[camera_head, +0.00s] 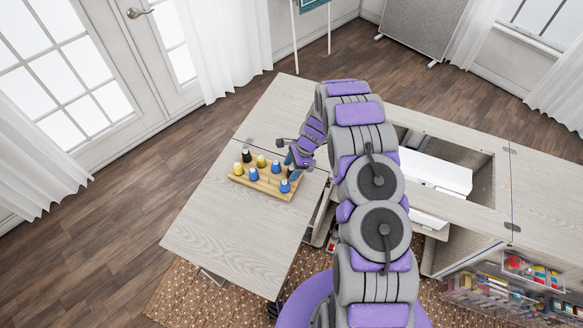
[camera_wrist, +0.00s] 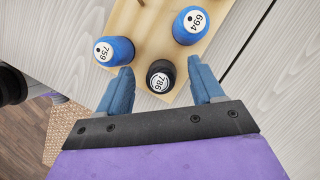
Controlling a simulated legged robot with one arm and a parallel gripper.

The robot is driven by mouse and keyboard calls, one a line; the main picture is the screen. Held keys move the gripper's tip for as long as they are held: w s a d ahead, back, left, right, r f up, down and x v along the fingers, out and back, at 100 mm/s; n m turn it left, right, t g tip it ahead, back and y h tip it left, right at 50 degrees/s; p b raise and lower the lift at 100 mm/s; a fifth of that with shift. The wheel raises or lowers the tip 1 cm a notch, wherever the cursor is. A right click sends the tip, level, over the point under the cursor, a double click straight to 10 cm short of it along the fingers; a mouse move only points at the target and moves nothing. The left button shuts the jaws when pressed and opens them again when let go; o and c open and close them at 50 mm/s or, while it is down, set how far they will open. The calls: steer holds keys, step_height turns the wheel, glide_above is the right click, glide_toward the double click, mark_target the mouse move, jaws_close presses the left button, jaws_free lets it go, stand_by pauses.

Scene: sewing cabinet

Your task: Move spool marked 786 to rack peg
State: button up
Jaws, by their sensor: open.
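The black spool marked 786 (camera_wrist: 161,75) has a white label on top and stands at the near edge of the wooden rack board (camera_wrist: 150,32) in the wrist view. My gripper (camera_wrist: 162,84) is open, with one blue finger on each side of this spool; whether either finger touches it I cannot tell. The spool's base is hidden. In the head view my gripper (camera_head: 294,165) is over the right end of the rack board (camera_head: 238,181), partly hiding what stands there. A small dark peg tip (camera_wrist: 141,2) shows at the top of the wrist view.
Blue spools marked 759 (camera_wrist: 114,51) and 694 (camera_wrist: 190,26) stand close on either side. The head view shows more spools, including a yellow one (camera_head: 237,168) and a black one (camera_head: 246,155). The pale table leaf (camera_head: 235,225) is clear in front. An open cabinet well (camera_head: 485,185) lies right.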

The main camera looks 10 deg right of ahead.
steer(key=p+v, duration=0.1)
steer(key=v, duration=1.6)
steer(key=shift+p, duration=0.35)
steer(key=shift+r, duration=0.15)
